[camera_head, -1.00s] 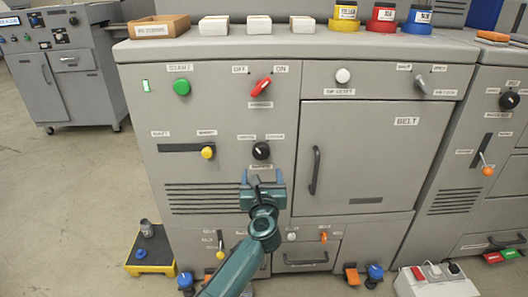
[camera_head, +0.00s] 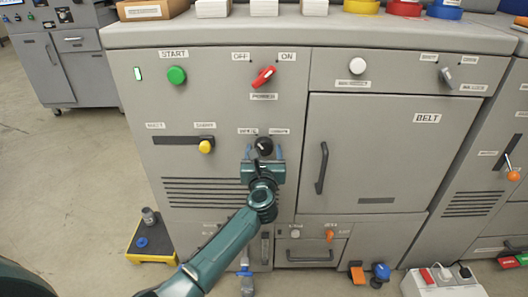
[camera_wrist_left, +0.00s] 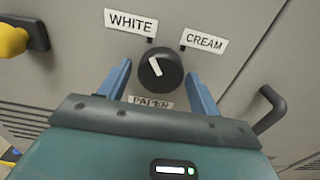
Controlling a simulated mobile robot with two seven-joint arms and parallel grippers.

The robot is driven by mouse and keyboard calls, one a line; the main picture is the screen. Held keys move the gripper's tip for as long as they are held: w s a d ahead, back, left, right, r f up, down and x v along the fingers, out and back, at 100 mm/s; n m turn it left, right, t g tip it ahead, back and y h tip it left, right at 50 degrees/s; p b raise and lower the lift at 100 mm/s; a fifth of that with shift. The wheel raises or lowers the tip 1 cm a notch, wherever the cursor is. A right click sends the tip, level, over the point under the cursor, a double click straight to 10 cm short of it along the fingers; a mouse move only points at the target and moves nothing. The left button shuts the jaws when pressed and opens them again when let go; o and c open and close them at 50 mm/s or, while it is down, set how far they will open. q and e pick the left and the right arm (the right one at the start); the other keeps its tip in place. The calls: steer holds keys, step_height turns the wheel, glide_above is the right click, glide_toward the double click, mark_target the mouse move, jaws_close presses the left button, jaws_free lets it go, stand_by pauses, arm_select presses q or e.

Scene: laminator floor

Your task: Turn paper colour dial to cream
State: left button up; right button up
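The paper colour dial (camera_head: 264,145) is a round black knob on the grey machine front, below the red power switch. In the left wrist view the dial (camera_wrist_left: 160,70) has a white pointer line tilted to the upper left, towards the WHITE label (camera_wrist_left: 131,22). The CREAM label (camera_wrist_left: 204,41) is at its upper right and the PAPER label (camera_wrist_left: 151,102) is below. My left gripper (camera_head: 264,155) is open, with one blue finger on each side of the dial (camera_wrist_left: 158,72). Gaps show between fingers and knob. My right gripper is not in view.
A yellow knob (camera_head: 205,146) on a slider is left of the dial. The red power switch (camera_head: 264,77) is above. The belt door's dark handle (camera_head: 322,167) stands out on the right. A green start button (camera_head: 176,75) is at upper left.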

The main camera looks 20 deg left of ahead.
arm_select(q)
steer(key=c, duration=0.8)
steer(key=shift+o, duration=0.2)
